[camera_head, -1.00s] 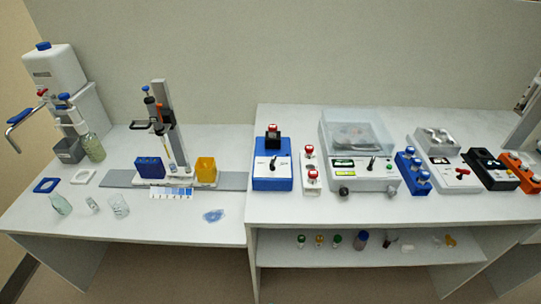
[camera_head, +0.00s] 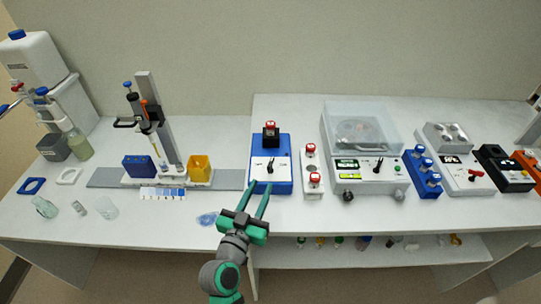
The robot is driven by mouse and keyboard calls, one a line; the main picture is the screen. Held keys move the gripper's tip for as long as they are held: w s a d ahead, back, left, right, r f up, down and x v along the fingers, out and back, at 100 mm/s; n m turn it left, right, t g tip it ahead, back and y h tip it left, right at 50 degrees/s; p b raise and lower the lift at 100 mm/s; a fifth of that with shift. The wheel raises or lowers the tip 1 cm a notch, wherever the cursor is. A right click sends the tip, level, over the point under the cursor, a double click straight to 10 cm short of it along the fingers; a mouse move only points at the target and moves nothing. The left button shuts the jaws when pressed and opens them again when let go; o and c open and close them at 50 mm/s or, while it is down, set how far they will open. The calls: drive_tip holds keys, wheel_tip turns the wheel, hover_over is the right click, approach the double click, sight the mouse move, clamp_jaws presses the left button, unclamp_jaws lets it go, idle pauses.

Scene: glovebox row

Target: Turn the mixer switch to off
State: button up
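The mixer is most likely the blue box (camera_head: 284,187) with a white front panel and a dark holder with a red-capped tube (camera_head: 271,133) on top. Its small black switch (camera_head: 271,165) stands on the white panel; its markings are too small to read. My gripper (camera_head: 260,186) has two green fingers, spread apart and empty. The fingertips are over the front edge of the blue box, in front of the switch and seemingly apart from it.
A narrow white rack with red-capped tubes (camera_head: 311,165) stands close on the right of the box. Beyond it is a centrifuge (camera_head: 360,172) with a clear lid. To the left are a yellow box (camera_head: 199,168) and a pipette stand (camera_head: 157,120). A blue patch (camera_head: 207,219) lies on the lower bench.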

sight(268, 168)
drive_tip(key=x, duration=1.1)
drive_tip(key=shift+a+r, duration=0.15)
drive_tip(key=shift+r, duration=0.05)
clamp_jaws()
